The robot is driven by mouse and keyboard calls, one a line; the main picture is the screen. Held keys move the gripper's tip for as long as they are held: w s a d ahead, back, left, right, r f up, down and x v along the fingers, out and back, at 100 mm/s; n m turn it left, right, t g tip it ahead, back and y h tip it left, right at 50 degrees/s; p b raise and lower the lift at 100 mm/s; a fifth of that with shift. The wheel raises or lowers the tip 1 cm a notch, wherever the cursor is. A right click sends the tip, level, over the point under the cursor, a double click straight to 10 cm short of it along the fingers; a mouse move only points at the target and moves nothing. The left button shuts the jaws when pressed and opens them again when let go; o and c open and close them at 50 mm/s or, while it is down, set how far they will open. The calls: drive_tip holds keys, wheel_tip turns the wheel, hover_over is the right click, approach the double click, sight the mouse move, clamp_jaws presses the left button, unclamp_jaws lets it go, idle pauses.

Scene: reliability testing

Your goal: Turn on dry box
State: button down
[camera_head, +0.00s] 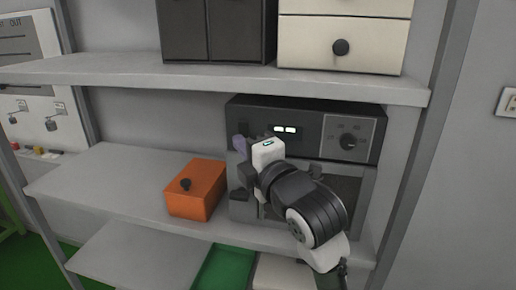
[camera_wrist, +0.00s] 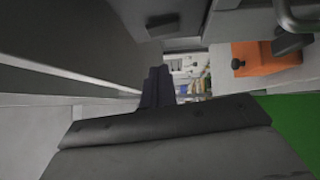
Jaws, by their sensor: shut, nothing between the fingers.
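The dry box (camera_head: 308,115) is a dark, oven-like unit on the middle shelf, with a lit display (camera_head: 285,130) and a round knob (camera_head: 348,141) on a panel at its right. My gripper (camera_head: 240,147) is in front of the left part of its front face, left of the display and well left of the knob. The arm hides much of the lower front. In the wrist view the dark fingers (camera_wrist: 157,86) are together with nothing between them. Whether they touch the box cannot be told.
An orange box (camera_head: 197,190) with a black knob stands left of the dry box; it also shows in the wrist view (camera_wrist: 255,58). The upper shelf (camera_head: 200,77) runs just above the dry box. The middle shelf (camera_head: 100,185) is clear at far left.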

sight(233, 122)
drive_tip(key=shift+w+d+r+p, duration=0.15)
drive_tip(key=shift+w+p, duration=0.15)
drive_tip(key=shift+w, duration=0.45)
drive_tip(key=shift+w+d+r+p, duration=0.1)
drive_tip(key=shift+w+p, duration=0.15)
drive_tip(key=shift+w, duration=0.45)
drive_tip(key=shift+w+d+r+p, duration=0.15)
drive_tip(key=shift+w+p, duration=0.15)
drive_tip(key=shift+w, duration=0.45)
